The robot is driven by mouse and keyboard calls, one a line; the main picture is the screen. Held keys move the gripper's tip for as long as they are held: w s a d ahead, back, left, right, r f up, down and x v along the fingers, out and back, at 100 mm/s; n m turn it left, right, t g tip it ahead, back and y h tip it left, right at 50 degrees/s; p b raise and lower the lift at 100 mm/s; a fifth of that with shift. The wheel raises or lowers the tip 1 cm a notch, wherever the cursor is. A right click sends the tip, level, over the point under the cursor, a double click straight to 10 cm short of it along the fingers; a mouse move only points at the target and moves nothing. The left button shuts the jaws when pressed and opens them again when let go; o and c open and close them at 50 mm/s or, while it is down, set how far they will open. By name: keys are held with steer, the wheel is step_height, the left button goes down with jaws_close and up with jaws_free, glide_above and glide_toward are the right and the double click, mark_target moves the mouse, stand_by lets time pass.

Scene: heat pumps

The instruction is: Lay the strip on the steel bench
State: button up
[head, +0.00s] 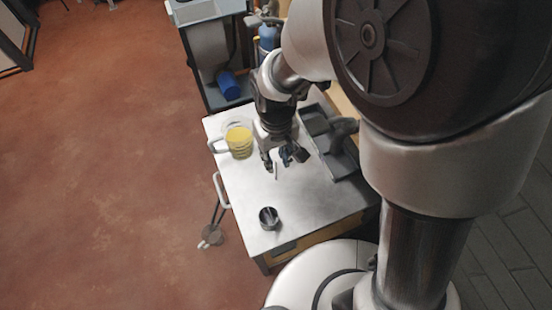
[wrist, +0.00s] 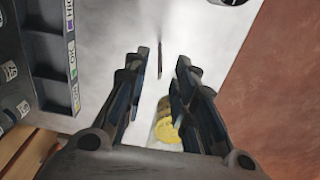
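The steel bench (head: 315,200) is a pale metal table top below my arm. It also fills the middle of the wrist view (wrist: 215,50). My gripper (head: 284,162) is over the bench, its fingers spread apart in the wrist view (wrist: 162,72). A thin, dark, narrow strip (wrist: 160,60) shows between and beyond the fingertips, with a gap on both sides. In the head view the strip (head: 276,172) is a short thin line just below the fingers. I cannot tell whether it touches the bench.
A yellow ringed stack (head: 239,143) stands near the bench's left edge, partly behind a finger in the wrist view (wrist: 166,131). A dark round cup (head: 268,217) stands near the front. A dark compartment tray (wrist: 55,60) with labels lies along one side. Bench front is mostly clear.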

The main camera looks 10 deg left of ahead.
step_height(320, 180, up, 4)
steer(key=shift+r+p, duration=0.2)
steer(key=shift+p, duration=0.35)
